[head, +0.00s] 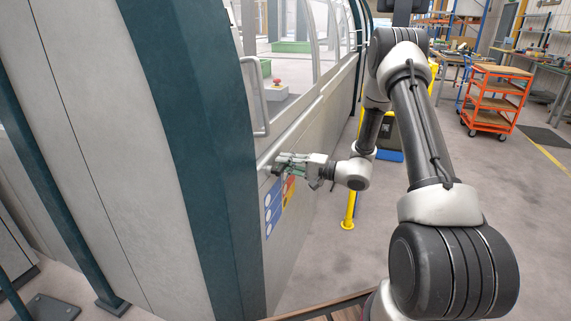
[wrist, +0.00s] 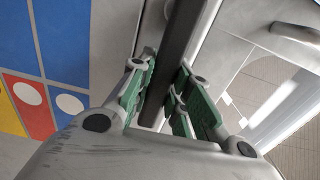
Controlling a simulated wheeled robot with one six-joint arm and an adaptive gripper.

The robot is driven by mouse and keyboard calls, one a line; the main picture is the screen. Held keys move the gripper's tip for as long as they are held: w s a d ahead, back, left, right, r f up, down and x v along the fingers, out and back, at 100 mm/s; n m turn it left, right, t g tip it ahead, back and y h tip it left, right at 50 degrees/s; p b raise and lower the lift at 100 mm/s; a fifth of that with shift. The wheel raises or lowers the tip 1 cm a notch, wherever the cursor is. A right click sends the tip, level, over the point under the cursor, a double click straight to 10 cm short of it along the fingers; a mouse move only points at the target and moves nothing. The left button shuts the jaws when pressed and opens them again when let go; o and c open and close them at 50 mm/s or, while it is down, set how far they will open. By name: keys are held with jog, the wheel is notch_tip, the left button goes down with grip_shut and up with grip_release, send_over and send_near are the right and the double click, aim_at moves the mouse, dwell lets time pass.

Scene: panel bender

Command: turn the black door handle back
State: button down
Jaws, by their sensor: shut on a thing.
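The black door handle (wrist: 182,45) shows in the wrist view as a dark bar running from the top edge down between my green-padded fingers. My gripper (wrist: 165,100) is shut on it, with one finger on each side of the bar. In the head view my gripper (head: 284,164) is at the pale door panel (head: 310,135) of the machine, below the window. There the handle is mostly hidden by the fingers, so I cannot tell its exact angle.
A grey grab bar (head: 260,97) stands on the door above my gripper. Blue, red and yellow stickers (head: 272,207) are below it. A yellow post (head: 350,208) stands beyond my wrist. An orange trolley (head: 495,98) is farther right, with open floor between.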

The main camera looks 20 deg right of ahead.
jog(key=c, duration=1.3)
grip_release()
jog(key=v, duration=1.2)
